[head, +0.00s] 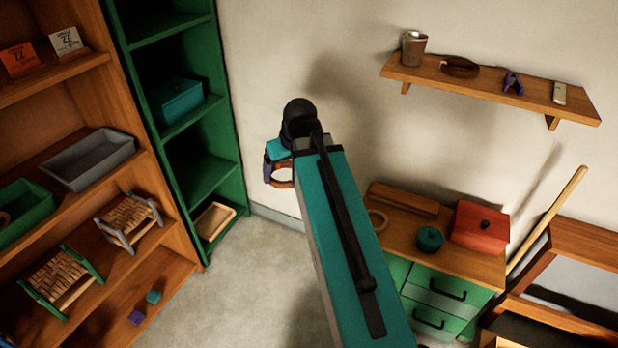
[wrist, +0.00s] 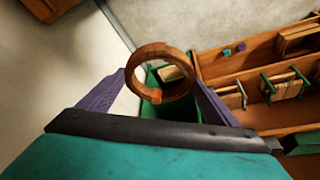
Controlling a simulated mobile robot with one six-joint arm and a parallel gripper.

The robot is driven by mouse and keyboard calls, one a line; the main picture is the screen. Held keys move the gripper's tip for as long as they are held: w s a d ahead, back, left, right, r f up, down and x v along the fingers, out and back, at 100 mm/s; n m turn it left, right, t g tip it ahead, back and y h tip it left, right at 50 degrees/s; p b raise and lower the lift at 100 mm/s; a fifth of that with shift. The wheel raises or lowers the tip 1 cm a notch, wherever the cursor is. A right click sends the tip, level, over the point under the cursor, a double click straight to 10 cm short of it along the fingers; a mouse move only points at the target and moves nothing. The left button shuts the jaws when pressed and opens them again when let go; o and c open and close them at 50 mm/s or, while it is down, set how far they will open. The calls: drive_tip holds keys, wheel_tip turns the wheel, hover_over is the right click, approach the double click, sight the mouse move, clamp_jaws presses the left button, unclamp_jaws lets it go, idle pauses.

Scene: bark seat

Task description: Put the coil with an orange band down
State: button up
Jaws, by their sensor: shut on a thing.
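The coil with an orange band (wrist: 134,78) is a brown ring between the purple fingers of my gripper (wrist: 160,78) in the wrist view. The orange band shows on its near lower edge. My gripper is shut on the coil and holds it up in the air. In the head view the coil (head: 283,184) shows partly below my wrist, in front of the pale wall, with part of it hidden by my gripper.
Left stands a wooden shelf (head: 150,165) with bins and woven stools, beside a green shelf unit (head: 232,150). A wall shelf (head: 435,78) holds a dark coil (head: 460,67).

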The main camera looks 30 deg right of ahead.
drive_tip(key=w+a+r, duration=0.1)
drive_tip(key=a+r, duration=0.5)
drive_tip(key=a, duration=0.6)
drive_tip(key=shift+w+a+r+m+b, duration=0.2)
drive_tip(key=shift+r+m+b, duration=0.1)
drive_tip(key=shift+r, duration=0.1)
drive_tip(key=shift+a, duration=0.1)
